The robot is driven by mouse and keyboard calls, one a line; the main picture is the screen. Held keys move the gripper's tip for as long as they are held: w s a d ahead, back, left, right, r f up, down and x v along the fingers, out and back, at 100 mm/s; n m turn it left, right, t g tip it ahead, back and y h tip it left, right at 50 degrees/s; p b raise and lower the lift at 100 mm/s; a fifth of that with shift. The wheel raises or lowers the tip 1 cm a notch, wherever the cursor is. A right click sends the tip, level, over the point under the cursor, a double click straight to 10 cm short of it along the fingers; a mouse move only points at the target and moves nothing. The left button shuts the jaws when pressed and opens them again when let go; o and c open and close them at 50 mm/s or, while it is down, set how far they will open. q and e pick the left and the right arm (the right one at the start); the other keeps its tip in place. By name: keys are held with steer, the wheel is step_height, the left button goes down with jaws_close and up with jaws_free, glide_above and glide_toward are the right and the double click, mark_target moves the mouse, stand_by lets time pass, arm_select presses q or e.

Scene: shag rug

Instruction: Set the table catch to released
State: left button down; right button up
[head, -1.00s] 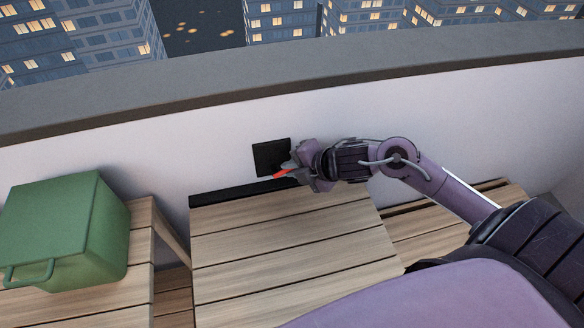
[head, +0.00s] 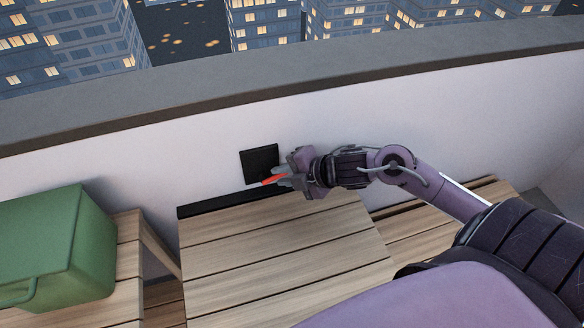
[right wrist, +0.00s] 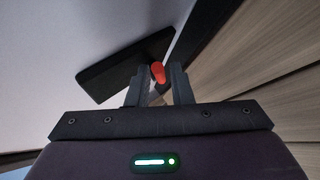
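The table catch shows as an orange-red lever (head: 273,180) by a black plate (head: 259,163) on the white wall, just above the table's back edge. The slatted wooden table (head: 285,255) lies below it. My right gripper (head: 284,175) is at the lever, coming from the right. In the right wrist view, the lever's rounded orange end (right wrist: 158,72) sits between the two dark fingertips, nearer the right one. A narrow gap shows on its left, so the fingers look open around it. Most of the lever's shaft is hidden. My left gripper is out of view.
A green box with a handle (head: 55,245) stands on another slatted surface (head: 128,245) at the left. A dark strip (head: 225,199) runs along the table's back edge. A grey ledge (head: 290,85) tops the wall. The tabletop is clear.

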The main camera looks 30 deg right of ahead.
steer(key=v, duration=0.7)
steer(key=shift+s+p, duration=0.15)
steer(key=shift+p, duration=0.3)
steer(key=shift+d+r, duration=0.1)
steer(key=shift+r, duration=0.1)
